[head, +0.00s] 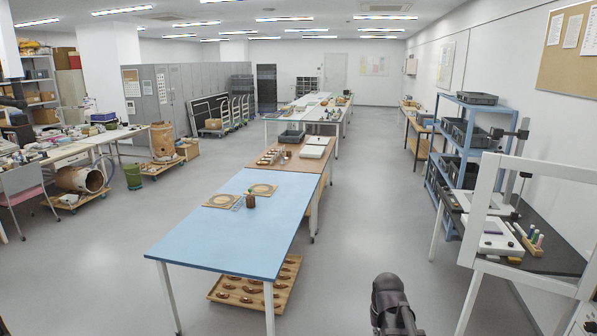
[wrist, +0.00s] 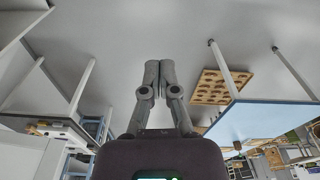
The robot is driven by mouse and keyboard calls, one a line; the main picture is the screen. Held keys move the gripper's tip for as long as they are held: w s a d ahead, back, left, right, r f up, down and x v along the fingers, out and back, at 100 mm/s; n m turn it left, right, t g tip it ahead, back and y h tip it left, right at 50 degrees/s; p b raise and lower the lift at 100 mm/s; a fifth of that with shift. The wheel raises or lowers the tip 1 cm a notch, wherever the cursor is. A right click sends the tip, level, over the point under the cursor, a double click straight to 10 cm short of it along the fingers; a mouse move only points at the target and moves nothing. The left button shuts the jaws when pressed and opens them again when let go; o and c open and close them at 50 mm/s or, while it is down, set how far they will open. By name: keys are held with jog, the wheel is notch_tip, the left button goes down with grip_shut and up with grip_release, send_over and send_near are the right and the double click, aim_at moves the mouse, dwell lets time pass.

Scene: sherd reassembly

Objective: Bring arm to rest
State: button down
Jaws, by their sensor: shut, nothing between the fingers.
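My gripper (wrist: 159,76) shows in the wrist view with its two fingers together and nothing between them. It hangs over bare grey floor, apart from the tables. In the head view only a dark part of my arm (head: 391,303) shows at the bottom, right of centre. The gripper's fingers cannot be made out there.
A blue-topped table (head: 232,227) stands left of my arm, with round wooden boards (head: 222,201) and a brown pot (head: 250,201) on it. A wooden tray of sherds (head: 259,288) lies beneath. A white-framed bench (head: 530,250) stands at the right. Grey floor (head: 365,210) is clear between.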

jog(key=s+a+f+n+b, duration=0.1)
jog(key=s+a+f, duration=0.1)
jog(key=s+a, duration=0.3)
jog(key=s, duration=0.3)
jog(key=shift+s+a+f+g+b, duration=0.15)
jog(key=shift+s+f+g+b, duration=0.2)
jog(key=shift+f+g+b, duration=0.05)
jog(key=shift+f, duration=0.15)
notch_tip(320, 180, down, 35)
jog(key=b, duration=3.5)
